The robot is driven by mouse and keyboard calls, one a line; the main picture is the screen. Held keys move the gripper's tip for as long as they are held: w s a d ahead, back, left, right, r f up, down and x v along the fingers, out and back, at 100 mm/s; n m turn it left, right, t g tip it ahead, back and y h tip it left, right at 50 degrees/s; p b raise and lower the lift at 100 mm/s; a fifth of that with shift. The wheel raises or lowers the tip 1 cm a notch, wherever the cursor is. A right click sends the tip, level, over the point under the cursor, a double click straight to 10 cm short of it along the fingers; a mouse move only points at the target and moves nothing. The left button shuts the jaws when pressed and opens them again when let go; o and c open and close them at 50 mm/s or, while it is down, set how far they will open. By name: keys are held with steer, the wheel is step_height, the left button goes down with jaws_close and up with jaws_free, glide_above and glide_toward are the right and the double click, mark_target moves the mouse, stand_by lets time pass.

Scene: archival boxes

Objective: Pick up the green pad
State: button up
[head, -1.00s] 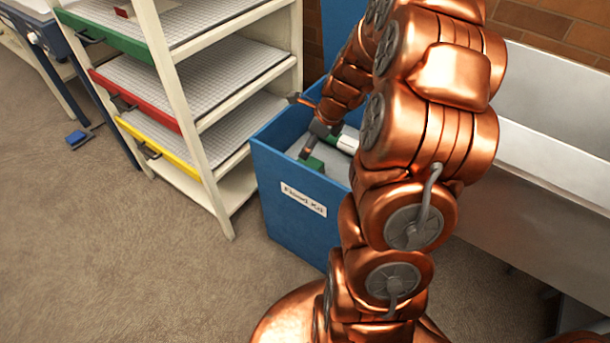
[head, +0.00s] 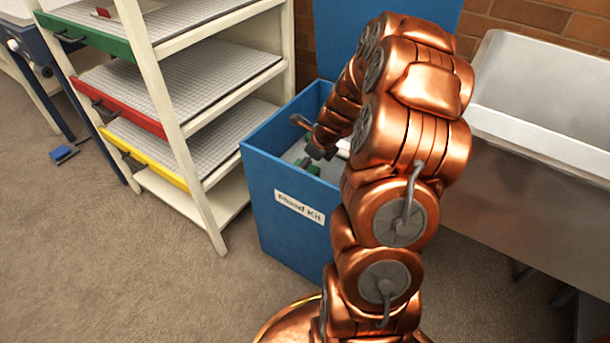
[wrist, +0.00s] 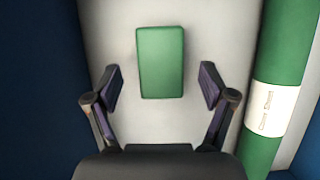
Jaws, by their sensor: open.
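The green pad (wrist: 161,62) is a small rectangular block lying on the pale floor of the blue bin (head: 288,230). In the wrist view my gripper (wrist: 161,80) is open, its two fingers spread to the left and right of the pad's near part, with a gap on each side. The fingers do not touch the pad. In the head view a bit of green shows inside the bin (head: 309,167), close by my gripper (head: 318,152). My arm hides much of the bin's inside there.
A green roll with a white label band (wrist: 268,107) lies along the bin's right side in the wrist view. Blue bin walls stand close around. A shelf rack with green, red and yellow fronted trays (head: 130,107) is left of the bin, a metal sink (head: 545,140) right.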

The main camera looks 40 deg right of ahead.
steer(key=b+x, duration=0.1)
steer(key=x, duration=0.2)
steer(key=shift+f, duration=0.1)
steer(key=shift+c, duration=0.4)
steer(key=c, duration=1.2)
